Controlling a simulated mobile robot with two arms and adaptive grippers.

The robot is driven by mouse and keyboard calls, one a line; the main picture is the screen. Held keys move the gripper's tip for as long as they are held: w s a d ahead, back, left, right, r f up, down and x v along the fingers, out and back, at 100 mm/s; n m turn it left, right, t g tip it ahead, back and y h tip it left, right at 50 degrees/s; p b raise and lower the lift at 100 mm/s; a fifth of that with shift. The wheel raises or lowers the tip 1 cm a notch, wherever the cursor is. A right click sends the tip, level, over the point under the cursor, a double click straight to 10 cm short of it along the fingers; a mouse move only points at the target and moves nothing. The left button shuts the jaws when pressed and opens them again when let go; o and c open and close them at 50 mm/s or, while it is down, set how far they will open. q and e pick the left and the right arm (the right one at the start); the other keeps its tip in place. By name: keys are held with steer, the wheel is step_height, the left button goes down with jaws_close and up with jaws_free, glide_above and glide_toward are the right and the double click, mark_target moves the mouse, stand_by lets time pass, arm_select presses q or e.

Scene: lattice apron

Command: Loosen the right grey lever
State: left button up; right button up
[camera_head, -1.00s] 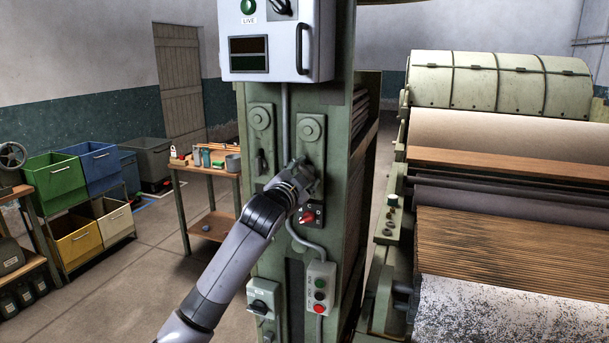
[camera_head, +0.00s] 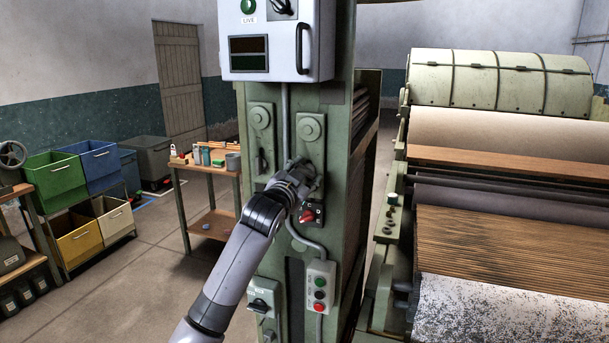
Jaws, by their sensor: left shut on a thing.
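A green machine column (camera_head: 338,240) carries two side-by-side plates, each with a round boss at the top. The left grey lever (camera_head: 259,162) hangs on the left plate, uncovered. My left gripper (camera_head: 306,174) is at the lower part of the right plate (camera_head: 311,148), shut on the right grey lever. The gripper hides nearly all of that lever, so its angle cannot be read. My right gripper is not in view.
A red rotary switch (camera_head: 306,216) sits just below my gripper. A push-button box (camera_head: 320,288) and a grey switch box (camera_head: 263,297) are lower on the column. A grey cabinet (camera_head: 270,40) is above. A roller machine (camera_head: 500,200) stands right.

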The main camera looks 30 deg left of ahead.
arm_select(q)
steer(key=o, duration=1.2)
steer(key=shift+c, duration=0.2)
steer(key=v, duration=1.2)
steer(key=shift+f, duration=0.1)
